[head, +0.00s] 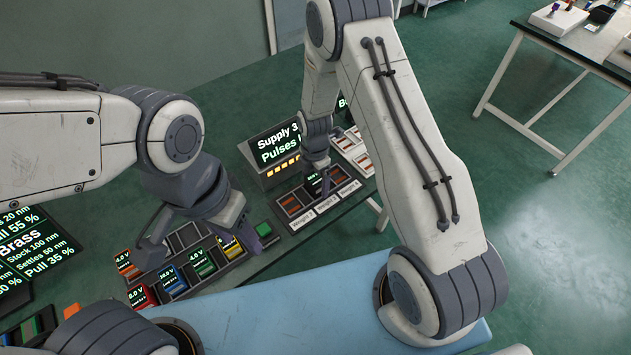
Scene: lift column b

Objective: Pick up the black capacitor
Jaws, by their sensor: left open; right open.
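A small black block with a lit green readout, which looks like the black capacitor (313,181), is at the dark slotted tray (293,208) in the middle of the bench. My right gripper (319,184) points down right at this block, with its fingers open around or beside it; I cannot tell which. The wrist hides part of the block. My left gripper (207,246) is open above a rack of coloured blocks, its fingers wide apart and holding nothing visible.
The rack holds a red block (141,297), a blue block (173,282), a green block (201,263) and others with voltage readouts. A Supply 3 display (279,142) stands behind the tray. A green button (264,229) is beside the rack. Another table (566,40) is far right.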

